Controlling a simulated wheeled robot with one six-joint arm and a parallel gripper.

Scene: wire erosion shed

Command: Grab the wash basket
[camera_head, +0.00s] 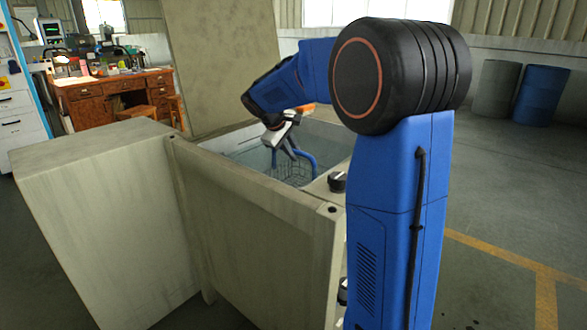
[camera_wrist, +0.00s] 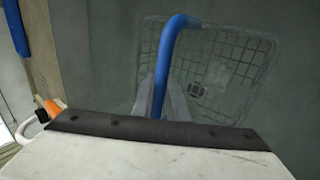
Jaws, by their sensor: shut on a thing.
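The wash basket (camera_head: 291,173) is a wire mesh basket with a blue arched handle, inside the open tank in the head view. In the wrist view the basket (camera_wrist: 222,70) lies below my gripper, its mesh seen from above and its blue handle (camera_wrist: 166,60) rising toward me. My gripper (camera_head: 276,138) reaches down into the tank at the handle. In the wrist view the gripper fingers (camera_wrist: 166,98) are on both sides of the handle and shut on it. The lower part of the basket looks blurred, and the tank's near wall hides some of it in the head view.
The tank (camera_head: 250,205) has a raised lid (camera_head: 222,65) behind and a black knob (camera_head: 337,181) on its right rim. A grey cabinet block (camera_head: 100,225) stands at its left. A wooden desk (camera_head: 100,95) and blue drum (camera_head: 541,95) are farther back. Floor at right is clear.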

